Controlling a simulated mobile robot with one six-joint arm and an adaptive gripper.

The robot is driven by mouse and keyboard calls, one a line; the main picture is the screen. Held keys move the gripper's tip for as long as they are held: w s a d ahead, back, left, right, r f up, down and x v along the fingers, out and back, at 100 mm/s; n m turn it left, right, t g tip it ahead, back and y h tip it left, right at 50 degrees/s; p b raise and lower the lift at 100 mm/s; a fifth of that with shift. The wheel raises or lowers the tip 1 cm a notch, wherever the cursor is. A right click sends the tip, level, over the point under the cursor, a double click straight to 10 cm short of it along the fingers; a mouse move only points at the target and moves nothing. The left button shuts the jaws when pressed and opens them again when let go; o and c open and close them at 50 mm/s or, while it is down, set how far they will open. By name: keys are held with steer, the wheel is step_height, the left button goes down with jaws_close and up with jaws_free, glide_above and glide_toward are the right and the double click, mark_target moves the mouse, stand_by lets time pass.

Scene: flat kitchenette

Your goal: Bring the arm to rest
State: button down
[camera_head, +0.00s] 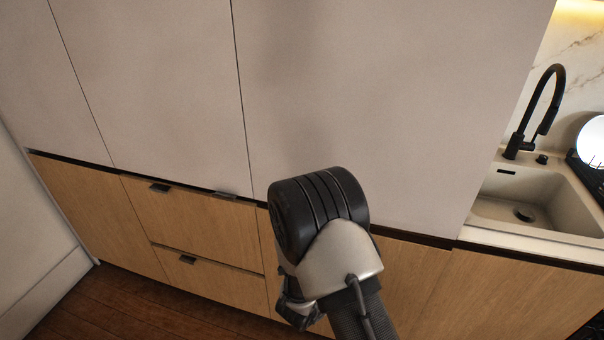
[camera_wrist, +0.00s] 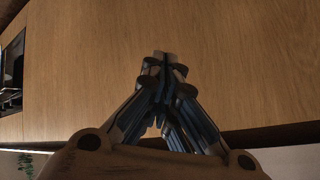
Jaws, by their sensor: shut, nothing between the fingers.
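My gripper (camera_wrist: 162,62) shows in the wrist view with its fingertips together. It is shut and empty, in front of a plain wooden surface (camera_wrist: 230,50). In the head view my arm rises from the bottom edge, bent at a black and silver joint, in front of the cabinets. The gripper's fingers cannot be made out in the head view.
Tall pale cabinet doors (camera_head: 380,90) stand above wooden drawers (camera_head: 205,220) with dark handles. A sink (camera_head: 530,200) with a black faucet (camera_head: 545,105) is at the right, beside a white plate (camera_head: 592,142). Wooden floor (camera_head: 120,305) shows clear at the lower left.

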steer(key=s+a+r+n+y, duration=0.1)
steer(key=a+r+n+y, duration=0.25)
steer(key=r, duration=0.85)
steer(key=s+a+r+n+y, duration=0.2)
steer(key=a+r+y, duration=0.15)
steer(key=r, duration=0.75)
steer(key=s+d+r+n+g, duration=0.1)
steer(key=s+d+r+n, duration=0.1)
steer(key=s, duration=0.6)
steer(key=s+d+r+n+g+h, duration=0.1)
steer(key=s+d+r, duration=0.3)
steer(key=s, duration=0.4)
steer(key=s+d+r+n+g, duration=0.1)
steer(key=s+d+r+n, duration=0.2)
steer(key=s, duration=0.5)
steer(key=shift+s+d+r, duration=0.4)
steer(key=shift+d+r, duration=0.2)
steer(key=shift+d, duration=0.45)
